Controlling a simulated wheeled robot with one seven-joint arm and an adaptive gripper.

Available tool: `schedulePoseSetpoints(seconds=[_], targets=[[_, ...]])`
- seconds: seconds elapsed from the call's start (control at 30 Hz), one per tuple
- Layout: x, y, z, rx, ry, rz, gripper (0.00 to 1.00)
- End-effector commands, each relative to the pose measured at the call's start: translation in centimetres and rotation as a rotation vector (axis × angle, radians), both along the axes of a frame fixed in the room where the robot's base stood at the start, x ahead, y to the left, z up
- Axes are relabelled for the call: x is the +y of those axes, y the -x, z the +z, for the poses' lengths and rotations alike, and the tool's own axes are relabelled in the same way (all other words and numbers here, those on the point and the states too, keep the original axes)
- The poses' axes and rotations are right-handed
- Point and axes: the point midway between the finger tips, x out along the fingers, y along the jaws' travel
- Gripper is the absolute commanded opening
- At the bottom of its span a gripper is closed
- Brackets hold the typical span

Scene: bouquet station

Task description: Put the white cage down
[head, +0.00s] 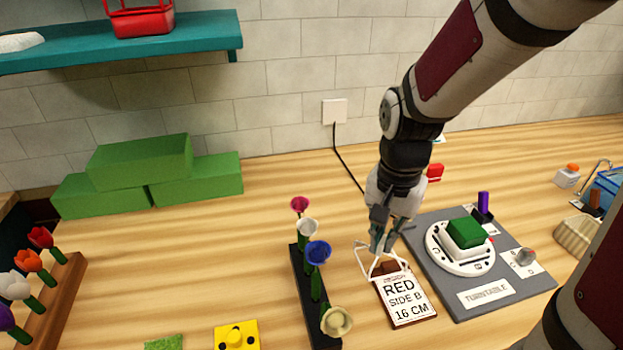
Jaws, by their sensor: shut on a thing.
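My gripper (383,243) points down over the counter, left of the turntable board. It is shut on the white cage (362,262), a thin white wire frame just below the fingers. I cannot tell whether the cage touches the card or the counter. The fingers hide its upper part.
A black rack (298,290) of several flowers stands close left. The grey turntable board (480,300) carries a white disc (445,262) and green-topped block (466,233) at right. Green foam blocks (140,165) lie at back left. The counter (190,270) is clear in the left middle.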

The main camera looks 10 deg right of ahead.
Motion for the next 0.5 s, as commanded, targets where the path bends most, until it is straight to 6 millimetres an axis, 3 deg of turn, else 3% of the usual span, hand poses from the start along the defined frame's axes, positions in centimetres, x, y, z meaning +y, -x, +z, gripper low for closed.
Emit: schedulePoseSetpoints(seconds=[0.3,0.5], targets=[[2.5,-7.3,-0.8,0.001,0.001,0.003,0.00],[3.3,-9.9,-1.0,0.001,-0.001,0.001,0.00]])
